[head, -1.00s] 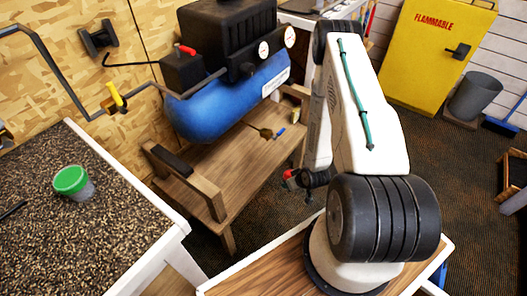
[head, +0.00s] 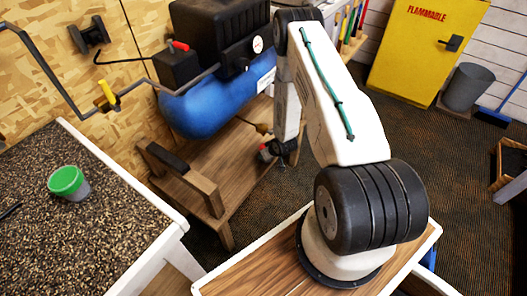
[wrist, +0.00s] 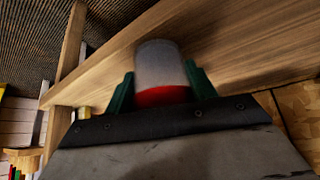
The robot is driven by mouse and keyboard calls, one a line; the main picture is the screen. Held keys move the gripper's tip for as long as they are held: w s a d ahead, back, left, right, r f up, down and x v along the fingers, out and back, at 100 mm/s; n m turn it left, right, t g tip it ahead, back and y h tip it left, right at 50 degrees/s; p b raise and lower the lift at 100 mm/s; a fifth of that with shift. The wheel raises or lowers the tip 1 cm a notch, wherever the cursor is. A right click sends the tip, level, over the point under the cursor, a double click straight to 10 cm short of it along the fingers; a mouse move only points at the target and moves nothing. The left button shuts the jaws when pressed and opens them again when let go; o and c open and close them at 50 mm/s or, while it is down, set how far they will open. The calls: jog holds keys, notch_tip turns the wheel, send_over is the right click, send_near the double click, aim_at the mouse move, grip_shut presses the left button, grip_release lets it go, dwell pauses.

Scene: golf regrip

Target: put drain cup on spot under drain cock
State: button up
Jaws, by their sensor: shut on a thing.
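My gripper (wrist: 160,92) is shut on the drain cup (wrist: 162,62), a pale translucent cup with a red band at the end nearest the palm. The green fingers hold it from both sides in the wrist view. In the head view my gripper end, with a small red patch, is at the right edge of the wooden bench (head: 240,165), below the blue compressor tank (head: 205,108). The cup's body is too small to make out there.
A yellow flammable cabinet (head: 425,45) and a grey bin (head: 467,88) stand at the back right.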

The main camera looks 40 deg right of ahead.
jog(key=w, duration=0.2)
jog(key=shift+w, duration=0.3)
jog(key=shift+f, duration=0.1)
jog(key=shift+f, duration=0.15)
jog(key=o, duration=1)
